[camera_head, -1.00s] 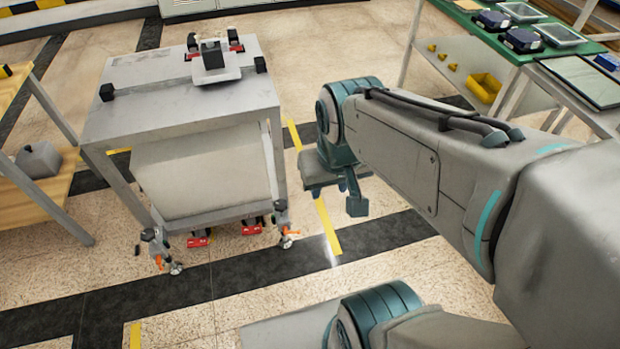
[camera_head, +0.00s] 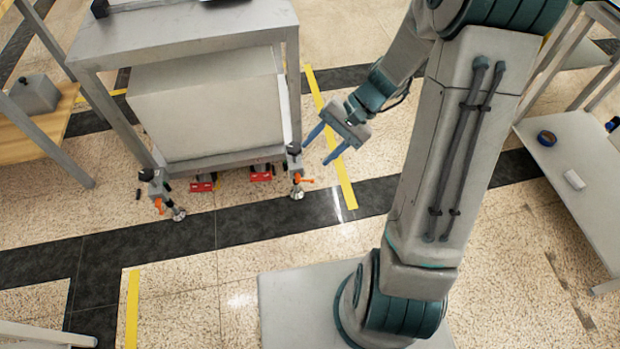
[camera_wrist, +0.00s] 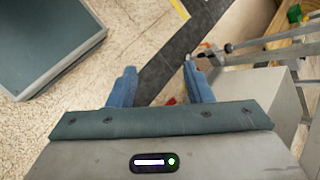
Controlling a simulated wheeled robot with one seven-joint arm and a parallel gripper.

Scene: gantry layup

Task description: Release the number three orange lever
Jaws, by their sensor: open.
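Two orange levers show at the feet of the grey cart (camera_head: 200,45) in the head view. One orange lever (camera_head: 304,180) is at the right front leg, and another orange lever (camera_head: 158,205) is at the left front leg. No numbers can be read, so I cannot tell which is number three. My gripper (camera_head: 324,146) is open and empty, its blue fingers pointing down and left, to the right of the right leg and apart from its lever. In the wrist view my gripper (camera_wrist: 162,86) has floor between its fingers; a leg clamp (camera_wrist: 207,54) shows beyond the right finger.
Red floor clamps (camera_head: 203,184) sit under the cart. A wooden-topped bench (camera_head: 35,140) stands at the left. Open floor with black and yellow strips lies before the cart.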

